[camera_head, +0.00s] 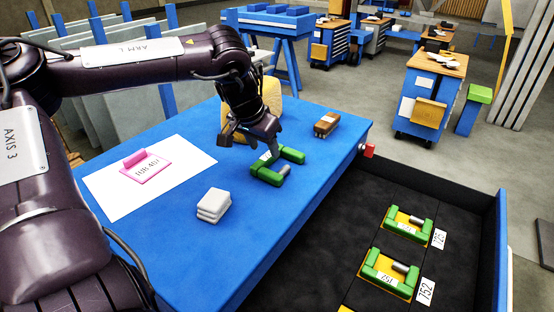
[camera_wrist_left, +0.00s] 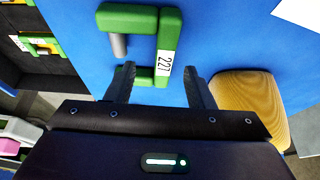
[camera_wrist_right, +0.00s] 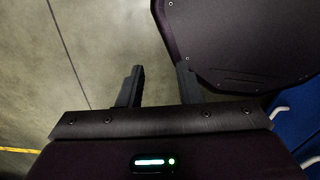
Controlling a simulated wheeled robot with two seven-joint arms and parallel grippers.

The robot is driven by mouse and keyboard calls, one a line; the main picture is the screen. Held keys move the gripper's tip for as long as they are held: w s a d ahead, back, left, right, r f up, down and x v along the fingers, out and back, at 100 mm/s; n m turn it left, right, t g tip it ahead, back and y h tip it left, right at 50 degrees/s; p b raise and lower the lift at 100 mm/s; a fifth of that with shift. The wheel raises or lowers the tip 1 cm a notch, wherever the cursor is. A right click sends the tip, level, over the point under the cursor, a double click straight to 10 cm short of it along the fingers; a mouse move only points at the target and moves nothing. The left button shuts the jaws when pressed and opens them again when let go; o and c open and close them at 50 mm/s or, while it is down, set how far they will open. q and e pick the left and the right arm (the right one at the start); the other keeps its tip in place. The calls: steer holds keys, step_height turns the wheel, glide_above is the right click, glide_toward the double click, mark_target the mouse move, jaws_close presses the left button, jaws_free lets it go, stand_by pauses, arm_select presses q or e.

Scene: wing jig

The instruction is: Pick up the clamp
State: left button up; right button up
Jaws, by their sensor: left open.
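A green C-shaped clamp (camera_head: 277,167) with a grey screw and a white label lies on the blue table. In the left wrist view the clamp (camera_wrist_left: 148,20) shows the label 227. My left gripper (camera_head: 264,132) is open just above the clamp. Its fingers (camera_wrist_left: 160,85) sit on either side of the near end of the clamp in that view, and I cannot tell whether they touch it. My right gripper (camera_wrist_right: 158,80) is open and empty over the floor, seen only in its own wrist view.
A black drawer (camera_head: 330,230) holds two more green clamps (camera_head: 408,224) (camera_head: 390,275) on yellow pads. On the table are a white block stack (camera_head: 213,205), a brown block (camera_head: 326,124), a yellow rounded piece (camera_head: 268,98) and a pink piece (camera_head: 145,167) on a white sheet (camera_head: 190,160).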

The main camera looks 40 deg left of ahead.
mark_target(268, 155)
arm_select(q)
steer(key=x, duration=0.1)
steer(key=p+x, duration=0.1)
steer(key=x, duration=0.2)
steer(key=shift+w+a+p, duration=0.25)
steer(key=shift+a+p, duration=0.05)
steer(key=shift+a, duration=0.1)
steer(key=shift+w+f, duration=0.2)
steer(key=shift+f, duration=0.1)
arm_select(e)
steer(key=shift+w+a+r, duration=0.1)
steer(key=shift+w+r, duration=0.85)
steer(key=shift+r, duration=0.1)
arm_select(q)
steer(key=shift+s, duration=0.1)
steer(key=shift+c, duration=0.9)
jaws_close()
arm_select(e)
steer(key=shift+s, duration=0.25)
